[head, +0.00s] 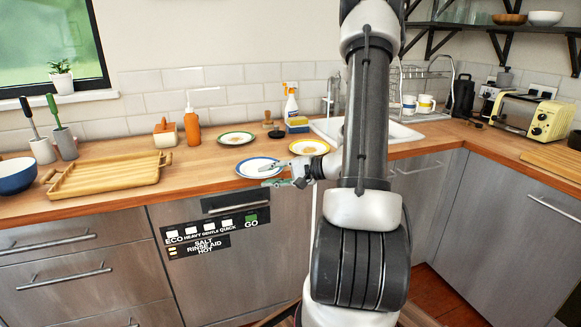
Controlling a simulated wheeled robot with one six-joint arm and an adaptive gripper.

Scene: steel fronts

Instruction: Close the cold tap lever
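A chrome tap (331,97) stands at the back of the counter beside the sink (407,133). It is just left of my arm, which hides part of the sink and perhaps part of the tap. I cannot make out the cold lever at this size. My gripper (268,174) is over the front edge of the counter, by a blue-rimmed plate (246,172), pointing left and well in front of the tap. Its fingers are small and overlap the plate and counter edge, so I cannot tell how far apart they are.
Plates (309,147), a spray bottle (291,104) and a sponge holder (297,125) stand left of the tap. A dish rack (420,88) with mugs is right of my arm. A wooden tray (108,176) and a yellow toaster (532,115) are farther off.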

